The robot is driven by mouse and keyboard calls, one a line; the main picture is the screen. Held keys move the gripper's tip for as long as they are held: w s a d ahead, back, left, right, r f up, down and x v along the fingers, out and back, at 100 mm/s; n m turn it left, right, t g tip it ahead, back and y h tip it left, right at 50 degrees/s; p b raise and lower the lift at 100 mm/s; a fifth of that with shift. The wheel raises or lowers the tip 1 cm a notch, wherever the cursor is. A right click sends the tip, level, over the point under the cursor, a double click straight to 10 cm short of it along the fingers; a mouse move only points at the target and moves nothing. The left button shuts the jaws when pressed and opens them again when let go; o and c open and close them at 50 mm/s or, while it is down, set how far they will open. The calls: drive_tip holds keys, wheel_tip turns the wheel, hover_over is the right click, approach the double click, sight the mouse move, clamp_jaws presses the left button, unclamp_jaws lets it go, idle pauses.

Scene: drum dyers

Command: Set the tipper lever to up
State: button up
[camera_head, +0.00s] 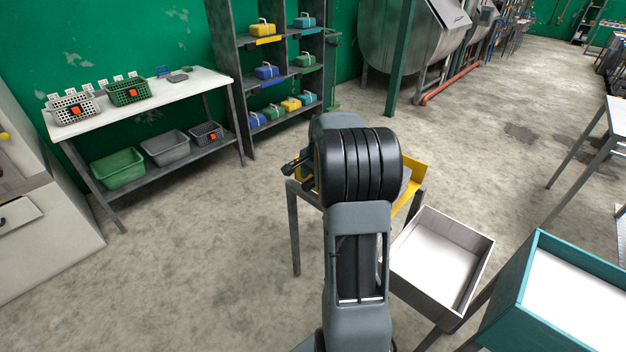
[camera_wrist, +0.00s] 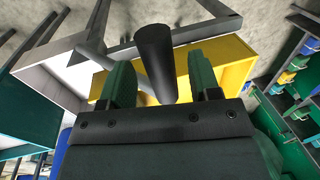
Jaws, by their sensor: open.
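A thick black cylindrical bar, seemingly the tipper lever's grip (camera_wrist: 157,60), shows in the wrist view. My gripper (camera_wrist: 162,84) is open, with one green finger on each side of the bar and a visible gap to both. The bar's mount is hidden, and I cannot tell the lever's setting. The yellow tipper tray (camera_wrist: 232,65) lies behind the fingers. In the head view the yellow tray (camera_head: 413,182) shows beside my arm, which hides most of it and my fingers. I cannot make out the lever there.
A white-lined open box (camera_head: 440,262) and a teal-rimmed bin (camera_head: 520,285) stand close on the right. A white-topped bench (camera_head: 150,100) with baskets and a dark shelf rack (camera_head: 240,90) stand at the back left. The floor on the left is clear.

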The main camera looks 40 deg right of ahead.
drive_tip(key=shift+f, duration=0.35)
clamp_jaws()
idle(0.4)
